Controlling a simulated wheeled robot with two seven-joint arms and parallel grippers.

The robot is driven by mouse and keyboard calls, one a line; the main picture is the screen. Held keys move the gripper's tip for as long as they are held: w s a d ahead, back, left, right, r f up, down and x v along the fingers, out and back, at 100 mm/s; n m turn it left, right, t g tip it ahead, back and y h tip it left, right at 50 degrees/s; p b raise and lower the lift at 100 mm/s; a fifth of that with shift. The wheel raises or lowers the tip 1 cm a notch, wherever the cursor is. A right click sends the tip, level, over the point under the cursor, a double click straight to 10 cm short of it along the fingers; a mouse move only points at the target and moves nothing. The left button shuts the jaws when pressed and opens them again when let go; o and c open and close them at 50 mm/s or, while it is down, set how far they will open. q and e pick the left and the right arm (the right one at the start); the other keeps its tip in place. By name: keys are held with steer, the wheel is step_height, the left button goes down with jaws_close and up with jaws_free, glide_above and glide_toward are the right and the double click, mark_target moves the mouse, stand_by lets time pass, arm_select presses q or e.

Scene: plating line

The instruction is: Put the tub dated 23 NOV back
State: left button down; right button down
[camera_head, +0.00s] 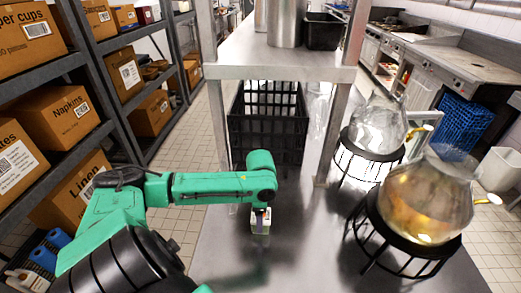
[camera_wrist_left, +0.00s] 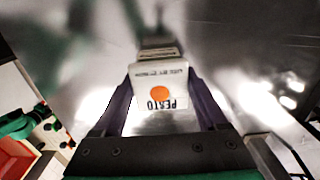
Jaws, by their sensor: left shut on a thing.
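A small white tub (camera_head: 260,226) stands at the steel counter under my left gripper (camera_head: 261,211). In the left wrist view the tub (camera_wrist_left: 160,97) shows between the two dark fingers, which are shut on it. Its label is upside down there, with an orange dot, a name in dark letters and a small use-by line; I cannot read the date surely. A second pale shape (camera_wrist_left: 160,52) shows just beyond the tub in the wrist view; I cannot tell what it is. My right gripper is not in view.
A black crate (camera_head: 268,152) stands behind the tub, below the steel shelf (camera_head: 240,72). Two glass vessels on black wire stands, one clear (camera_head: 377,127) and one amber (camera_head: 426,200), take the right side. Bare counter (camera_head: 300,240) lies between them and the tub.

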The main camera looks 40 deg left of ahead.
arm_select(q)
jaws_free()
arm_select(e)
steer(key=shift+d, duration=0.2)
arm_select(q)
steer(key=shift+r, duration=0.15)
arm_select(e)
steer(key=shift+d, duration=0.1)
